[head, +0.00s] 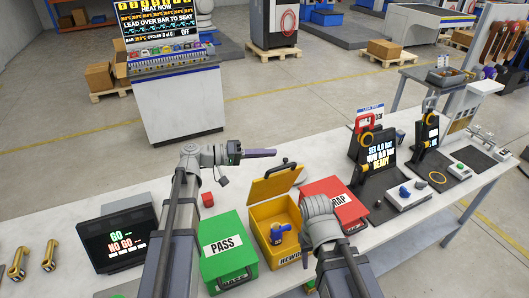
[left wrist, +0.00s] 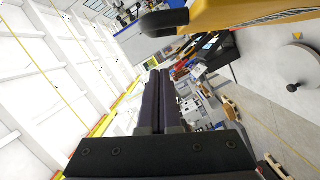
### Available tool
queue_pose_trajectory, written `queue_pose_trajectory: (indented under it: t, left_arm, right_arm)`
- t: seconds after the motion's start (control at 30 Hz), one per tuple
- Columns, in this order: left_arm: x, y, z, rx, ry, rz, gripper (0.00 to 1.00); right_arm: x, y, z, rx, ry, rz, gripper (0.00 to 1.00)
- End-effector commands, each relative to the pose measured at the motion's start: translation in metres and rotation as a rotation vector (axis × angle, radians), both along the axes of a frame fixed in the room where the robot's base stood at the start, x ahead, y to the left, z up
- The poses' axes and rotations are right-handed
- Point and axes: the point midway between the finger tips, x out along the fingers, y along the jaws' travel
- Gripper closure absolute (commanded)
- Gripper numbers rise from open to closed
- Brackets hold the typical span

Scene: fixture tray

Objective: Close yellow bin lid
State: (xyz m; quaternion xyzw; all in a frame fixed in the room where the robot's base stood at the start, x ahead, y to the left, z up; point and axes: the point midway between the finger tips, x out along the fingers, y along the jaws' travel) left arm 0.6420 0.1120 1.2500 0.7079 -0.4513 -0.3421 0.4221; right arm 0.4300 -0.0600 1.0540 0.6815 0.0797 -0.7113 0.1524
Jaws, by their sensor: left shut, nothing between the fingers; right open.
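The yellow bin (head: 262,222) stands on the white table between a green bin and a red bin. Its yellow lid (head: 272,184) is open, raised at the bin's far side, with a dark handle on its top edge. A blue part (head: 277,236) lies inside the bin.
The green PASS bin (head: 226,243) and the red bin (head: 330,201) have closed lids and flank the yellow bin. A GO/NO GO display (head: 118,238) stands left. Black fixtures (head: 376,160) stand right.

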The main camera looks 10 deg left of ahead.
Motion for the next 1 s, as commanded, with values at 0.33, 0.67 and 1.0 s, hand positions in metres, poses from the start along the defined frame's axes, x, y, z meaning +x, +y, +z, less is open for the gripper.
queue_pose_trajectory:
  t: [0.33, 0.67, 1.0]
  left_arm:
    - [0.0, 0.0, 0.0, -0.001, 0.002, 0.0, 1.0]
    - [0.0, 0.0, 0.0, -0.001, 0.002, 0.0, 1.0]
    - [-0.001, -0.007, 0.024, -0.001, 0.002, 0.0, 1.0]
  right_arm:
    - [0.0, 0.0, 0.0, 0.0, 0.0, 0.0, 0.5]
    - [0.0, 0.0, 0.0, 0.0, 0.0, 0.0, 0.5]
    - [0.0, 0.0, 0.024, 0.001, 0.0, -0.004, 0.5]
